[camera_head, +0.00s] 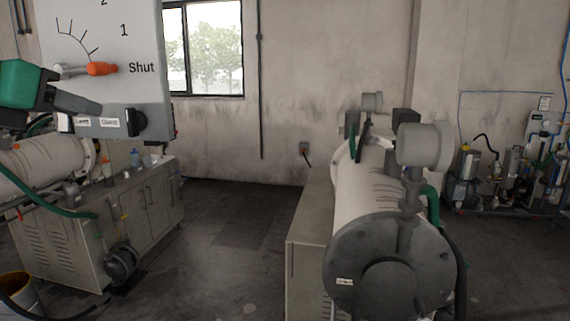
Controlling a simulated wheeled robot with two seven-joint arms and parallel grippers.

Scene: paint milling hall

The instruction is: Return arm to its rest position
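My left gripper (85,102), with a green and black body, comes in from the left edge in front of a grey control panel (150,40). Its dark finger end points right, below a lever with an orange tip (102,68). The lever lies pointing right, towards the printed word "Shut". The gripper looks apart from the orange tip. I cannot tell whether its fingers are open or closed. My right gripper is out of view.
A black knob (136,122) sits low on the panel. A large pale cylindrical mill (372,200) stands right of centre. A grey cabinet (150,205) with another machine is at left. Pumps (510,165) stand at far right. The floor (225,235) between cabinet and mill is clear.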

